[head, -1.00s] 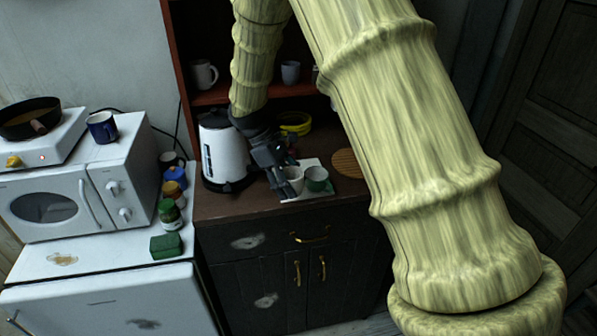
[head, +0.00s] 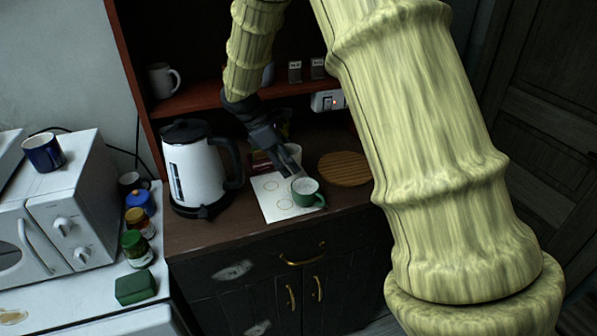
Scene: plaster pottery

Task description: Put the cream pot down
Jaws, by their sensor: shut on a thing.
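My gripper (head: 291,167) reaches down over the back part of a white sheet (head: 272,208) on the brown cabinet top. It is shut on a pale cream pot (head: 295,152), mostly hidden behind the dark fingers. Whether the pot's base touches the sheet or the top cannot be told. A green cup (head: 308,194) with a pale inside and a handle on its right stands on the sheet's right edge, just in front of the fingertips. The sheet's left part is bare and shows ring outlines.
A white kettle (head: 191,172) stands left of the sheet. A round wooden board (head: 344,169) lies to the right. A dark red box (head: 262,161) is behind the gripper. A shelf (head: 190,98) with a mug (head: 163,80) is above. The cabinet's front strip is clear.

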